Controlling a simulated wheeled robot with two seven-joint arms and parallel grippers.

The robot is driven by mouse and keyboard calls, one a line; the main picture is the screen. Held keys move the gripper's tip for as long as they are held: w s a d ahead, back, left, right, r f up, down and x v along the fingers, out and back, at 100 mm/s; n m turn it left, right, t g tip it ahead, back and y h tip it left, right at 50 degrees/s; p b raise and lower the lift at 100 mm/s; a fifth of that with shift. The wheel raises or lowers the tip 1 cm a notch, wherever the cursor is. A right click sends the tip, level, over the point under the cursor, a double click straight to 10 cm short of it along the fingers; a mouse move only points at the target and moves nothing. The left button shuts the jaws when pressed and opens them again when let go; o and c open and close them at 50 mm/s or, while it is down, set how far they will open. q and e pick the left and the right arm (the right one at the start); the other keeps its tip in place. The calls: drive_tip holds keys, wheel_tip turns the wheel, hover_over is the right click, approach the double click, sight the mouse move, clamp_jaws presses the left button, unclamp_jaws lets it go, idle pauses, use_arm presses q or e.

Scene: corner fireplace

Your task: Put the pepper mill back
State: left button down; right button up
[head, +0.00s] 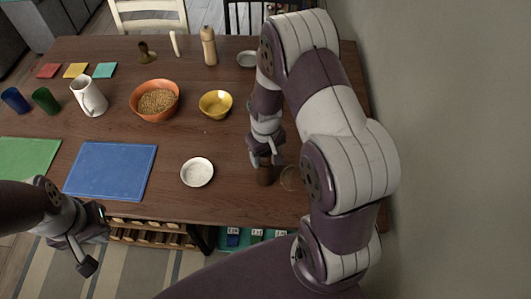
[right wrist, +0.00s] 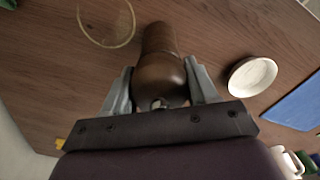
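The dark brown wooden pepper mill (head: 265,176) is at the front right of the table, below my right gripper (head: 264,158). In the right wrist view the mill (right wrist: 160,60) sits between the two grey fingers of the gripper (right wrist: 160,80), which touch or nearly touch both sides of its head. Whether its base rests on the table is hard to tell. A thin pale ring (head: 291,178) lies on the table just right of the mill; the mill is beside it. It also shows in the right wrist view (right wrist: 132,30). My left gripper (head: 92,243) is open and empty off the table's front edge.
A small white bowl (head: 197,172) stands left of the mill, with a blue mat (head: 112,170) beyond. A yellow bowl (head: 215,104), an orange bowl (head: 170,105) and a light wooden mill (head: 209,46) stand farther back. A wall (head: 440,120) rises at the right.

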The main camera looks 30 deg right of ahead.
drive_tip(key=o, duration=0.4)
drive_tip(key=r, duration=1.2)
drive_tip(key=shift+s+a+r, duration=0.15)
drive_tip(key=shift+s, duration=0.05)
drive_tip(key=shift+t, duration=0.6)
drive_tip(key=s+a, duration=0.1)
drive_tip(key=s, duration=0.1)
drive_tip(key=s+a+r, duration=0.1)
drive_tip(key=s+a, duration=0.1)
drive_tip(key=s, duration=0.1)
drive_tip(key=s+a, duration=0.2)
drive_tip(key=s, duration=0.1)
drive_tip(key=shift+s+r, duration=0.2)
drive_tip(key=shift+r, duration=0.05)
